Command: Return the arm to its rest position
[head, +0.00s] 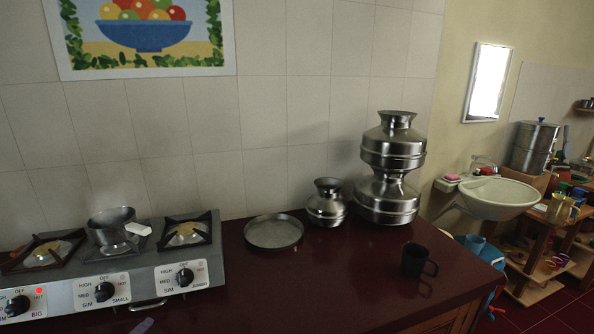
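Neither of my grippers can be made out in the head view, and no arm clearly shows. A small grey shape (143,326) shows at the bottom edge in front of the stove; it is too cut off to tell what it is. A metal pot (112,226) stands on the middle burner of the stove (140,284), with a small white piece (138,229) at its right side.
The dark red counter (300,290) holds a round shallow pan (273,232), a small metal pot (327,204), two stacked large pots (390,165) and a black mug (417,262). The counter's front middle is clear. A sink (500,197) and wooden shelf (537,290) stand right.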

